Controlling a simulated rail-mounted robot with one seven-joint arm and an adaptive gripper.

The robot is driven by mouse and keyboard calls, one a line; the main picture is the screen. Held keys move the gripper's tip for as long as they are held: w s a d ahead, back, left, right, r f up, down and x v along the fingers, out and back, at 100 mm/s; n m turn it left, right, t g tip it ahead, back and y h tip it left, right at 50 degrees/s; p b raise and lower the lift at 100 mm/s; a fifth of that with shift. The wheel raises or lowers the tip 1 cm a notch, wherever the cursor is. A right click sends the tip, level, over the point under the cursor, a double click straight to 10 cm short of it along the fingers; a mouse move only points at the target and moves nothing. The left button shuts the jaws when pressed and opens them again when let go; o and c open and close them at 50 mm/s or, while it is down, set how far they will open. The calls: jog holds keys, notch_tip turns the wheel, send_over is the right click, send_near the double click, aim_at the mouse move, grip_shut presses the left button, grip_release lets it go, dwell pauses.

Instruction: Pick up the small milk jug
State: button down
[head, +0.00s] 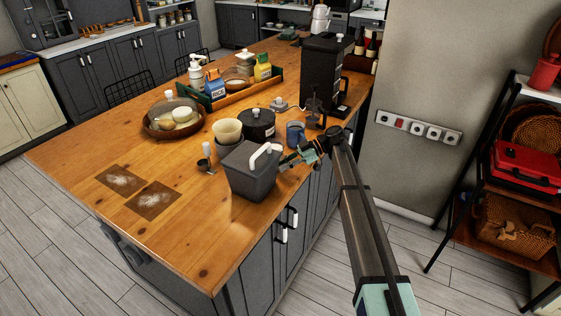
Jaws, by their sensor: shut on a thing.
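My gripper (288,161) is low over the right edge of the wooden island (75,152), just right of a dark grey box (250,178) with a white curved handle (264,154). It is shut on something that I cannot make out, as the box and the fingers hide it. I cannot clearly pick out the small milk jug in this view. A blue mug (295,132) stands just behind my gripper.
A black lidded pot (258,126), a cream bowl (227,131) and a small white-topped shaker (206,150) stand close by. A tall black coffee machine (321,75) is behind. The island's front left is mostly clear, with two brown mats (121,181) (154,201).

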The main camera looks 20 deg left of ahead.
jog(key=shift+r, duration=0.25)
notch_tip(320, 180, up, 19)
jog(key=b, duration=0.5)
jog(key=shift+r+b, duration=0.2)
jog(key=shift+b, duration=0.2)
dwell(0.7)
jog(key=shift+r, duration=0.1)
dwell(0.5)
